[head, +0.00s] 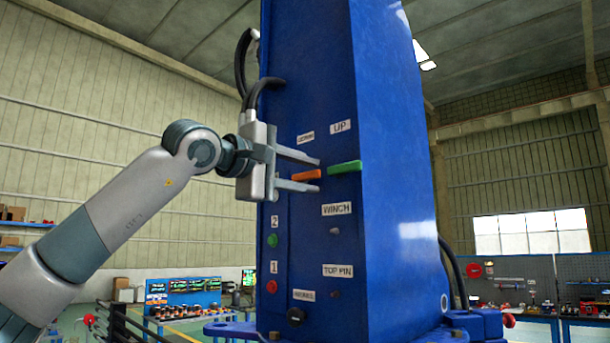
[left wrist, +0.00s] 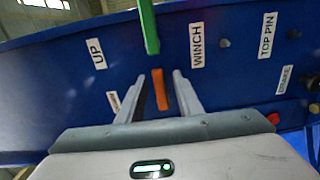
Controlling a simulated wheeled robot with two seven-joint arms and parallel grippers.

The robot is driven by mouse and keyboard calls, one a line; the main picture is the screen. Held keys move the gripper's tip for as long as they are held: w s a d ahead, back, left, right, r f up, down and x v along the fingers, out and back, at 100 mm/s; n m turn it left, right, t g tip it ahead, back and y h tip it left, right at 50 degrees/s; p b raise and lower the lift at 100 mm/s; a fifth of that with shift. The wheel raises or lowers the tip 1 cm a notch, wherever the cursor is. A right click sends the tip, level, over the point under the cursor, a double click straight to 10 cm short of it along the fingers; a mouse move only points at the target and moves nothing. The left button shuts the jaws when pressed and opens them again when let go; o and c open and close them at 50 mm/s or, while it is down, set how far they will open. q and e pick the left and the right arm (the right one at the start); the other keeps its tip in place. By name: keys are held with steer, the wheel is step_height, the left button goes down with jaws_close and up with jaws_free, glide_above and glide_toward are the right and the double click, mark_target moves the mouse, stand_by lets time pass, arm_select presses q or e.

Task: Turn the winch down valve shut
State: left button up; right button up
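The orange valve handle (head: 306,175) lies nearly level on the blue column, under a small label (head: 306,137) that seems to read DOWN. My left gripper (head: 318,175) is open, with one finger above the handle and one below it. In the left wrist view the orange handle (left wrist: 160,90) stands between the two fingers (left wrist: 159,76), with a gap visible on each side. The green handle (head: 345,167) under the UP label (head: 341,126) is just to the right. It also shows in the left wrist view (left wrist: 149,28), beyond the fingertips. My right gripper is not in view.
The WINCH label (head: 337,209) and TOP PIN label (head: 337,270) sit below the handles. A green button (head: 272,240), a red button (head: 272,287) and a black knob (head: 296,316) are lower on the column. Black hoses (head: 246,65) curve behind my gripper.

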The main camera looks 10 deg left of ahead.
arm_select(q)
steer(key=shift+s+a+f+b, duration=0.1)
steer(key=shift+s+a+b, duration=0.25)
steer(key=shift+s, duration=0.1)
steer(key=b+v, duration=0.6)
steer(key=v, duration=1)
steer(key=shift+s, duration=0.2)
